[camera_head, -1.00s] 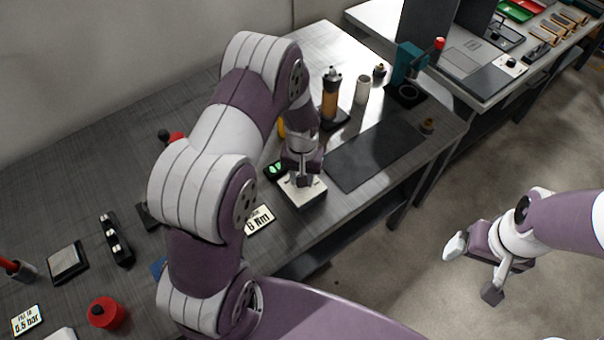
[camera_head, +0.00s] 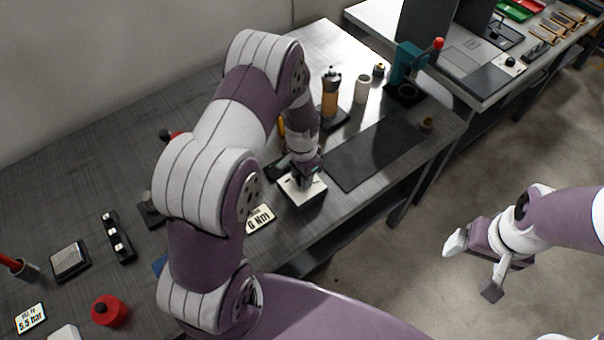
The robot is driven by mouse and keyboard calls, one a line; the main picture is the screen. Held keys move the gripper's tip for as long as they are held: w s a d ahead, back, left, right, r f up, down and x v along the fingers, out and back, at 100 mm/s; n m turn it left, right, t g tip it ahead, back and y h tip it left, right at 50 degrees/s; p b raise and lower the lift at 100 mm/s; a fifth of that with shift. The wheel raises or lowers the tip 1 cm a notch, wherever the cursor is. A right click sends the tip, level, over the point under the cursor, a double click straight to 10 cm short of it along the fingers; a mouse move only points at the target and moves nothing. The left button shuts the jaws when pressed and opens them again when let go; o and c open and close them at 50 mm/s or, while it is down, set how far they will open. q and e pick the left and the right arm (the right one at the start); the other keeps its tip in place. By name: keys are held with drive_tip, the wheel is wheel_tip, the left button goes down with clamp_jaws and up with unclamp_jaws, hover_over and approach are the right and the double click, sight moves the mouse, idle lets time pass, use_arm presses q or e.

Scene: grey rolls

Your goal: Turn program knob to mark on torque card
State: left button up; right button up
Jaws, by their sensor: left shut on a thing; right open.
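A small box with a pale top (camera_head: 304,193) and dark sides sits near the bench's front edge. My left gripper (camera_head: 303,179) points down onto its top and is shut; the program knob it grips is hidden by the fingers, and so is any scale around it. The torque card (camera_head: 259,218), white with black print ending in "Nm", lies left of the box, partly hidden by my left arm; its number is not clearly readable. My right gripper (camera_head: 470,268) is open and empty over the floor at the right.
A dark mat (camera_head: 376,152) lies right of the box. Behind it stand an orange-and-black tool (camera_head: 331,94), a white cup (camera_head: 362,89) and a teal press (camera_head: 407,70). A red round part (camera_head: 108,311) and a pressure card (camera_head: 30,318) lie at the left.

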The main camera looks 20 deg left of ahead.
use_arm(q)
drive_tip(key=shift+w+r, duration=0.1)
idle(0.3)
drive_tip(key=o, duration=1.1)
drive_tip(key=shift+c, duration=0.2)
wheel_tip(320, 180, up, 13)
drive_tip(key=b, duration=0.1)
drive_tip(key=shift+f, duration=0.2)
